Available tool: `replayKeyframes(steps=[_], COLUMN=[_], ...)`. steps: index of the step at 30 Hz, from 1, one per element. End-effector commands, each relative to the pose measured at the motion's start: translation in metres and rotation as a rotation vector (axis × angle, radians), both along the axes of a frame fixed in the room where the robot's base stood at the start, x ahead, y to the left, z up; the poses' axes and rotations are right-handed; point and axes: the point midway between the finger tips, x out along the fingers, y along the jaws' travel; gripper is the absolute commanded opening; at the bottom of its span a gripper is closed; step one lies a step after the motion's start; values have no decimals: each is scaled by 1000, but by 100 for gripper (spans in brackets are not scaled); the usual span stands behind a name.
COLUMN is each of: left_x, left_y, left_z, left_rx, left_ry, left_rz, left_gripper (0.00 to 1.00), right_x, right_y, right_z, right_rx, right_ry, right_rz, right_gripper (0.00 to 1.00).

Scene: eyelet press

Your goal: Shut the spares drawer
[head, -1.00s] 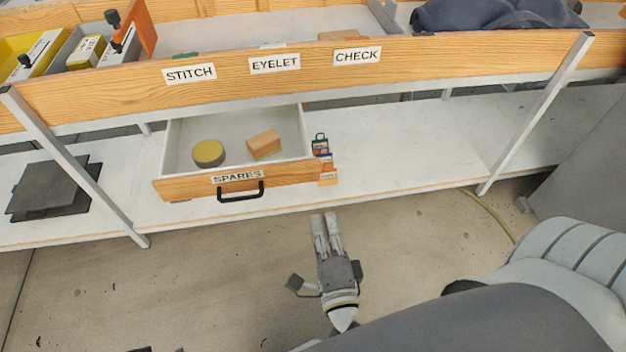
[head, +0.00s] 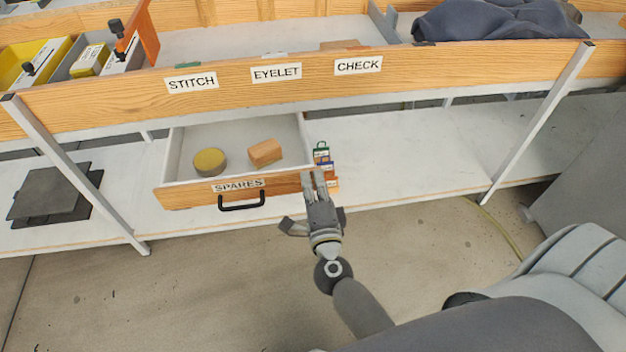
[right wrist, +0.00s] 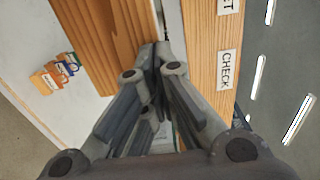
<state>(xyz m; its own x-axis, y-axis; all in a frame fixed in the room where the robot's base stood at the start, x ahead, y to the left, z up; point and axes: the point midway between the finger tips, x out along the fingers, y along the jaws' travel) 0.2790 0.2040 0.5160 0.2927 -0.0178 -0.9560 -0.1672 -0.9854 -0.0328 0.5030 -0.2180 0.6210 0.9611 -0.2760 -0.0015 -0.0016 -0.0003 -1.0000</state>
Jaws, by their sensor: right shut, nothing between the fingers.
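The spares drawer (head: 180,197) hangs open under the bench, its wooden front labelled SPARES and its black handle (head: 241,203) facing me. A round yellow-topped tin (head: 209,162) and a wooden block (head: 265,153) lie inside. My right gripper (head: 314,177) is shut and empty, its fingertips at the right end of the drawer front. In the right wrist view the shut fingers (right wrist: 155,50) overlap the wooden front (right wrist: 105,40); whether they touch it I cannot tell. My left gripper is not in view.
Small coloured tagged items (head: 323,158) stand on the lower shelf (head: 410,150) just right of the drawer. Dark flat plates (head: 50,193) lie at the left. Slanted metal legs (head: 540,120) flank the shelf. The bench's front board (head: 450,70) overhangs the drawer.

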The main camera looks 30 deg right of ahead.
Motion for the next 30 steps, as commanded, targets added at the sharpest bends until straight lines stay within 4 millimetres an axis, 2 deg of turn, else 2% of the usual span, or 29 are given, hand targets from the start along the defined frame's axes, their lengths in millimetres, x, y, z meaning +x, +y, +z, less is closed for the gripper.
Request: replayKeyframes(steps=[14,16,20,24,30], left_x=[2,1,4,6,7], left_y=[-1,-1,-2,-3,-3], left_z=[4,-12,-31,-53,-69], left_rx=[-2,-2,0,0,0], left_ry=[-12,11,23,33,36], left_rz=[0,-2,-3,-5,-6], left_gripper=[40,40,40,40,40], right_x=[7,13,32,60,105], right_y=[-2,-4,-9,-17,-30], right_z=[2,2,4,5,3], right_rx=[0,0,0,1,0], right_ry=[-2,-2,-4,-5,-4], right_rz=[-1,-1,-1,-1,0], right_gripper=[0,0,0,0,0])
